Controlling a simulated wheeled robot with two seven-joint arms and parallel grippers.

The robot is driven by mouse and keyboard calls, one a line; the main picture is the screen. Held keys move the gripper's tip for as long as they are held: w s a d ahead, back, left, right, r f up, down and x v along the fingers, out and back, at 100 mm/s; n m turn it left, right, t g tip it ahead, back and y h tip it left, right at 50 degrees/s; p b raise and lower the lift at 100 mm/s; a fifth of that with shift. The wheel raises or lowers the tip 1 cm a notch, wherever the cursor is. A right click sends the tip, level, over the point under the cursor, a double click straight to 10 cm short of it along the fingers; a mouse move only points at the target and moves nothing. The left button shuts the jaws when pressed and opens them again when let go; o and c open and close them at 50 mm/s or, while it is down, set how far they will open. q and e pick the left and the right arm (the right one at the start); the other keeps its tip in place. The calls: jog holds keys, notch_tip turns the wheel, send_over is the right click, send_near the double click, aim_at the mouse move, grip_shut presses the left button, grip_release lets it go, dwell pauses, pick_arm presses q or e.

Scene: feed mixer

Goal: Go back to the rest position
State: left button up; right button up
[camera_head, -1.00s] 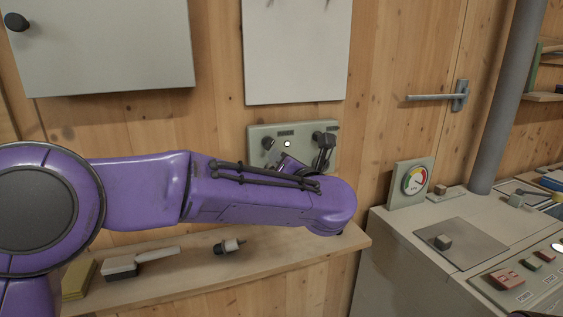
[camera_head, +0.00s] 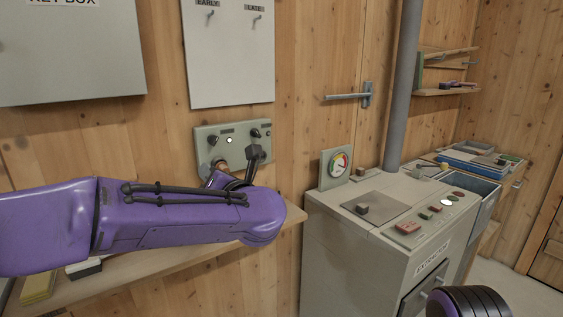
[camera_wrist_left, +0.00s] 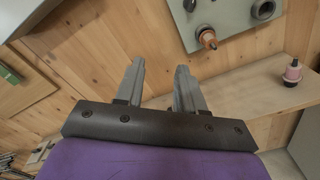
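My left arm (camera_head: 185,215) reaches in purple from the left across the shelf, its end in front of the grey-green control panel (camera_head: 204,135). In the left wrist view my left gripper (camera_wrist_left: 158,85) has its two fingers apart with nothing between them. The panel (camera_wrist_left: 235,14) is at the top right there, beyond the fingers and apart from them. In the head view the fingers are mostly hidden by the wrist. My right gripper is not in view; only a dark ribbed part of mine (camera_head: 468,302) shows at the bottom right.
A wooden shelf (camera_head: 165,268) runs below the panel, holding a yellow block (camera_head: 38,287). A small pink-and-dark plug-like thing (camera_wrist_left: 292,74) stands on the shelf. The grey machine cabinet (camera_head: 335,240), with gauge (camera_head: 339,165) and buttons, stands right. Floor shows at the lower right.

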pick_arm(q)
jog(key=s+a+f+m+h, duration=0.1)
jog(key=s+f+m+h, duration=0.15)
jog(key=f+m, duration=0.95)
jog(key=s+a+f+m+h, duration=0.2)
jog(key=f+m+h, duration=0.2)
jog(key=f+m, duration=0.8)
jog(key=s+a+f+g, duration=0.2)
jog(key=s+f, duration=0.3)
jog(key=f, duration=0.3)
jog(key=s+a+f+g, duration=0.2)
jog(key=s+f, duration=0.2)
jog(key=f, duration=0.4)
jog(key=s+a+f+m+g, duration=0.1)
jog(key=s+a+f+g, duration=0.1)
jog(key=s+f, duration=0.3)
jog(key=s+a+f+m+g, duration=0.2)
jog(key=s+a+f+g, duration=0.1)
jog(key=s, duration=1.1)
jog(key=s+a+f+m+g, duration=0.1)
jog(key=s+a+f+g, duration=0.1)
jog(key=s+f, duration=0.4)
jog(key=s+a, duration=0.1)
jog(key=s, duration=0.2)
jog(key=shift+s+a+f+m+g, duration=0.2)
jog(key=shift+a+f+m+g, duration=0.1)
jog(key=shift+a, duration=0.1)
